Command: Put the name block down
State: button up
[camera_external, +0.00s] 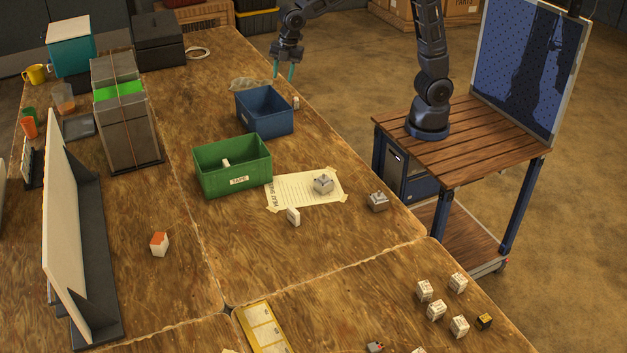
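My gripper (284,71) hangs over the far part of the wooden table, behind the blue bin. Its two teal fingers point down and stand apart, with nothing visible between them. Several small white blocks with dark markings (436,309) stand on the near right table. Another small pale block (296,102) is beside the blue bin's right side. I cannot tell which of these is the name block; the lettering is too small to read.
A green bin (238,181) labelled TAPE holds a white item. A blue bin (263,112) stands behind it. Grey metal pieces lie on the sheet (323,183) and right of it (377,201). A white-orange block (159,243) stands left. A tall panel (78,235) stands at far left.

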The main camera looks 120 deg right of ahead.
jog(key=s+a+r+m+t, duration=0.1)
jog(key=s+a+r+m, duration=0.15)
jog(key=s, duration=0.85)
jog(key=s+a+r+m+t, duration=0.1)
jog(key=s+a+r+m, duration=0.2)
jog(key=s, duration=0.7)
jog(key=s+f+m, duration=0.1)
jog(key=s+m, duration=0.1)
jog(key=s, duration=0.7)
jog(key=s+a+f+m, duration=0.1)
jog(key=s+f+m, duration=0.1)
jog(key=s, duration=0.7)
jog(key=shift+s+a+f+m+t+y, duration=0.3)
jog(key=shift+s+m+t, duration=0.1)
jog(key=shift+m, duration=0.15)
jog(key=shift+d, duration=0.1)
